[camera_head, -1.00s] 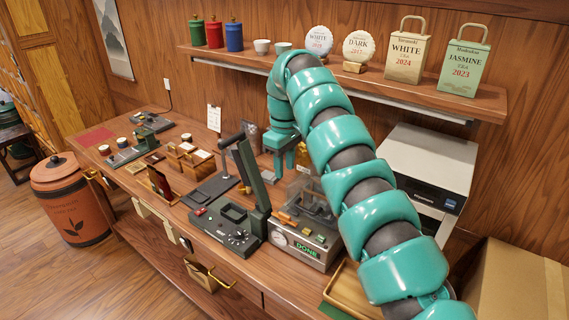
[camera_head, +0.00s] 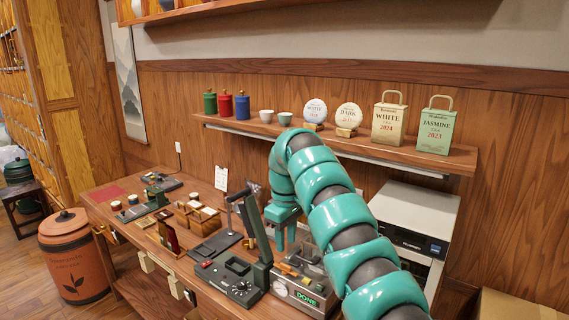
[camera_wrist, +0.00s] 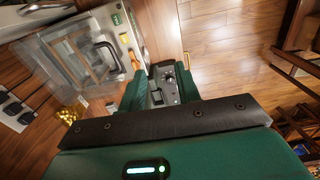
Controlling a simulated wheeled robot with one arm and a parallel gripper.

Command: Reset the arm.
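My teal gripper (camera_head: 285,238) hangs at the end of my curved arm, above the back of the workbench. Its fingers point down and it holds nothing. In the wrist view the two green fingers (camera_wrist: 163,84) stand apart with an empty gap, through which a dark machine panel shows. Part of the bench behind my arm is hidden.
A dark press machine (camera_head: 228,282) with an upright lever and a steel machine (camera_head: 303,298) with a lit display stand on the bench (camera_head: 118,206). A white appliance (camera_head: 418,212) stands right. The wall shelf (camera_head: 345,145) holds tins, cups, tea cakes and bags.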

